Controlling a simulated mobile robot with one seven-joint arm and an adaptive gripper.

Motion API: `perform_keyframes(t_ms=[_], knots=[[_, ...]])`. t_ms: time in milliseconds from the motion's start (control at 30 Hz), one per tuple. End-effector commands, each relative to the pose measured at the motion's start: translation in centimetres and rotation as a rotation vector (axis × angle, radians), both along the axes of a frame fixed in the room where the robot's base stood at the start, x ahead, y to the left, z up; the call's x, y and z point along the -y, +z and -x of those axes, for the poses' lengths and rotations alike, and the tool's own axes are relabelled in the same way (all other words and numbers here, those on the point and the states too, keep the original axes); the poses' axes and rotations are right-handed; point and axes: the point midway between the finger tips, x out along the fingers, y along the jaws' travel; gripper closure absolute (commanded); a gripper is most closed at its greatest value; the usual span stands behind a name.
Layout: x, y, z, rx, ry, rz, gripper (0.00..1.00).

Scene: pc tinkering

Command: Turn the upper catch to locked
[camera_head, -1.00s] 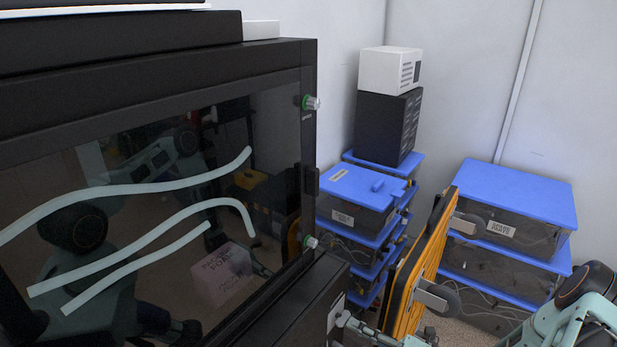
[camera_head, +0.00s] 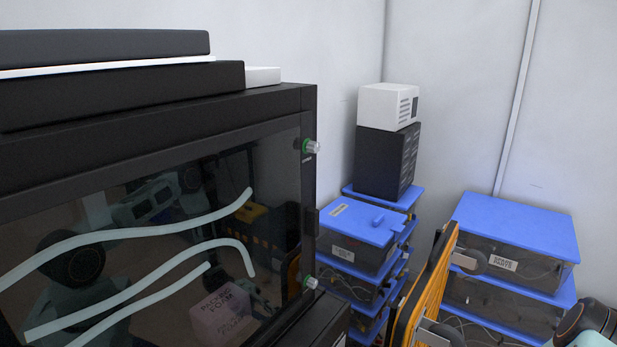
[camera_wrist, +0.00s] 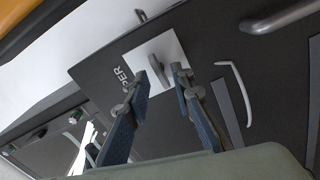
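In the wrist view, a white square plate (camera_wrist: 172,43) with a grey lever (camera_wrist: 157,63) sits on a dark panel. Lettering beside it ends in "PER"; the start is not readable. My gripper (camera_wrist: 168,75) is open, with its two fingertips close to the lever. The lever's lower part lies between or just behind the fingertips; I cannot tell whether they touch it. The head view does not show this plate or my gripper.
Blue-lidded bins (camera_head: 515,226) and an orange-edged panel (camera_head: 425,285) stand right. The wrist view shows a white handle (camera_wrist: 240,92) beside the plate.

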Motion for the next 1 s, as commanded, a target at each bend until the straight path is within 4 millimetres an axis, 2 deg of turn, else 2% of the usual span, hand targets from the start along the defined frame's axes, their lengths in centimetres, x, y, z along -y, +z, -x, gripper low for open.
perform_keyframes(t_ms=[267,700,1000], knots=[[0.5,0.0,0.4,0.0,-0.001,0.002,0.78],[4.5,0.0,3.2,0.002,-0.001,0.003,0.78],[4.9,0.0,3.5,0.002,0.001,0.001,0.78]])
